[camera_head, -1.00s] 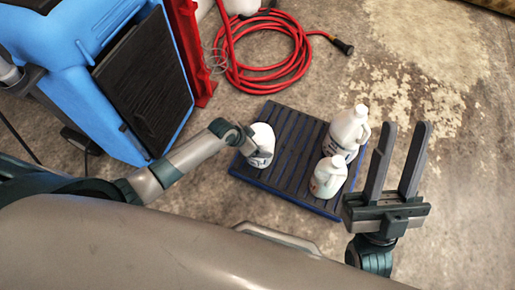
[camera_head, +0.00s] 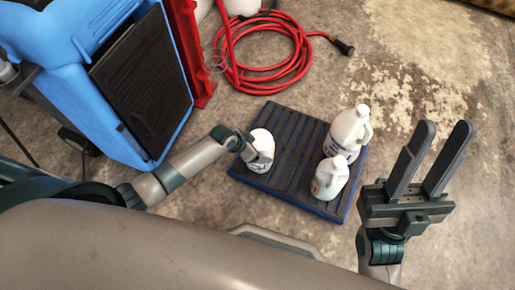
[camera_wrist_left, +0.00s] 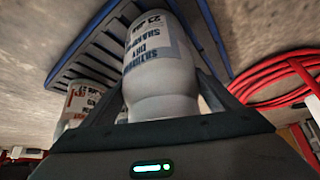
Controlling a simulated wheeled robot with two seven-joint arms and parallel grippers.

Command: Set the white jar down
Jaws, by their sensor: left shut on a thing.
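The white jar (camera_head: 263,146) is at the left part of the dark slatted pallet (camera_head: 290,118) with blue edges. My left gripper (camera_head: 247,146) is shut on the jar from the left. In the left wrist view the jar (camera_wrist_left: 160,75) stands between the two fingers, its printed label upside down in the picture. The slats (camera_wrist_left: 105,45) show behind it. I cannot tell whether the jar's base touches the pallet. My right gripper (camera_head: 441,128) is open and empty, to the right of the pallet.
A large white jug (camera_head: 346,130) and a smaller white jug (camera_head: 328,178) stand on the pallet's right half. A red hose (camera_head: 262,80) lies coiled behind. A blue machine (camera_head: 130,80) stands at the left. The pallet's middle is clear.

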